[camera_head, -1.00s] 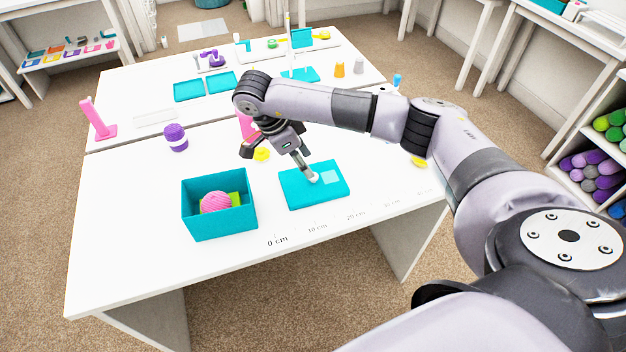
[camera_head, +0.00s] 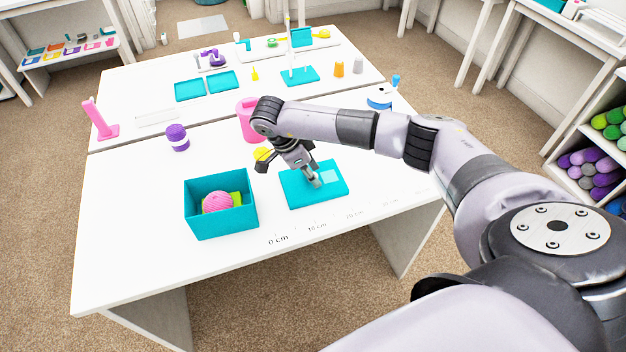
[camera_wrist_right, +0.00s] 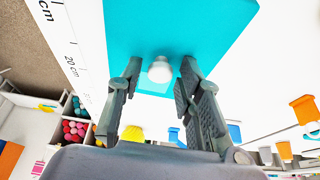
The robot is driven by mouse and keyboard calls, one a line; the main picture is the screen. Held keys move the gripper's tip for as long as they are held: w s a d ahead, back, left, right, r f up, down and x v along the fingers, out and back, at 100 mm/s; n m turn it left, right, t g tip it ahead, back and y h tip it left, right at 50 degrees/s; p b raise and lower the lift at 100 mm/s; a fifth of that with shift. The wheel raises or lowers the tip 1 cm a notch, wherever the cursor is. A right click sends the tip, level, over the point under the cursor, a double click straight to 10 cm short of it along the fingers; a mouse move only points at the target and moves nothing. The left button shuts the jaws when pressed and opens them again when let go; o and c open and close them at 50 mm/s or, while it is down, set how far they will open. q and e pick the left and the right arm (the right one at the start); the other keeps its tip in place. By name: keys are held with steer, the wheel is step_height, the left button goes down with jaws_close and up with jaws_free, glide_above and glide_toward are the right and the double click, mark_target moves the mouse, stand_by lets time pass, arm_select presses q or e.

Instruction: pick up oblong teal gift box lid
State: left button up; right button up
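The oblong teal gift box lid (camera_head: 302,197) lies flat on the white table, right of the open teal gift box (camera_head: 222,220). A paler square patch shows on its top. In the right wrist view the lid (camera_wrist_right: 190,28) fills the upper middle, with a round white knob (camera_wrist_right: 159,70) on it. My right gripper (camera_head: 312,181) points down over the lid. In the wrist view its two fingers stand apart on either side of the knob, with gaps to both, so the gripper is open and empty. My left gripper is not in view.
The teal box holds a pink yarn ball (camera_head: 217,202) and something yellow-green. A purple spool (camera_head: 177,138) and a pink mug-like container (camera_head: 246,120) stand farther back. A printed centimetre scale (camera_head: 318,227) runs along the front edge. The table's front left is clear.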

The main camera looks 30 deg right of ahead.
jaws_close()
stand_by(0.3)
